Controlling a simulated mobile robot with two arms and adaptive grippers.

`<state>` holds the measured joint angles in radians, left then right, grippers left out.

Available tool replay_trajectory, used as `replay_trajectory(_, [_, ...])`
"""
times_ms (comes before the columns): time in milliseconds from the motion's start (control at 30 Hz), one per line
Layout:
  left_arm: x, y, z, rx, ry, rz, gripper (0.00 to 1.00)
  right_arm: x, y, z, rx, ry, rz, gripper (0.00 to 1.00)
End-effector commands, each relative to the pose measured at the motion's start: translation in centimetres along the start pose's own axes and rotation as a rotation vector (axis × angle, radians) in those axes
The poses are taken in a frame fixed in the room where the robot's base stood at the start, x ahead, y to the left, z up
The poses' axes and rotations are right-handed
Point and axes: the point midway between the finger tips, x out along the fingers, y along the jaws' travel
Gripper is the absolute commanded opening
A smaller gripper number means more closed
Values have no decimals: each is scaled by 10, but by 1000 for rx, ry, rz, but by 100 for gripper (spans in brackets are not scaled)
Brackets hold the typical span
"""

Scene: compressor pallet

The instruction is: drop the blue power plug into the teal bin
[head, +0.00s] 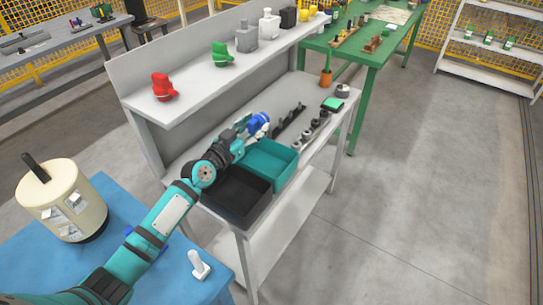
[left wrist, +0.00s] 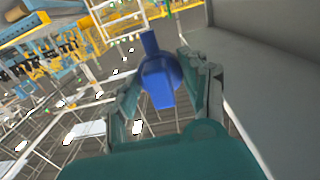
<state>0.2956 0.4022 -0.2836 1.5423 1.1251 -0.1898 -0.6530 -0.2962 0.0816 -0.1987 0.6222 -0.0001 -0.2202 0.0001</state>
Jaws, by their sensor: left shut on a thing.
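The blue power plug (head: 258,121) is held in my left gripper (head: 248,125), above the back edge of the teal bin in the head view. In the left wrist view the plug (left wrist: 160,80) sits between the two fingers of the left gripper (left wrist: 165,85). The teal bin (head: 284,178) stands on the grey workbench, open at the top, and looks empty where it shows. My left arm and wrist cover part of the view near its left side. My right gripper is not in view.
A black bin (head: 236,205) stands beside the teal bin at its left. Red (head: 163,87) and green (head: 220,54) plugs and other items stand on the upper shelf (head: 190,82) behind. Small dark parts (head: 290,122) lie on the bench to the right. A cream cylinder (head: 62,200) stands on the blue table.

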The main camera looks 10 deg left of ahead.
Motion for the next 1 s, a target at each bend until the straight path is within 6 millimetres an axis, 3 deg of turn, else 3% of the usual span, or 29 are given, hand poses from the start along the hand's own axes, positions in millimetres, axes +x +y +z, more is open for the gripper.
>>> replay_trajectory(200, [0,0,32,0,0,0,0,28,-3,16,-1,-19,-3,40])
replay_trajectory(400, [0,0,50,-1,0,-1,0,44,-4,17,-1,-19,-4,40])
replay_trajectory(833, [0,0,55,0,0,-1,0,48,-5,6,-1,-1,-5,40])
replay_trajectory(867, [0,0,55,0,0,-1,46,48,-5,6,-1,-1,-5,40])
replay_trajectory(1000, [0,0,55,0,0,0,64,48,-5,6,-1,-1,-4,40])
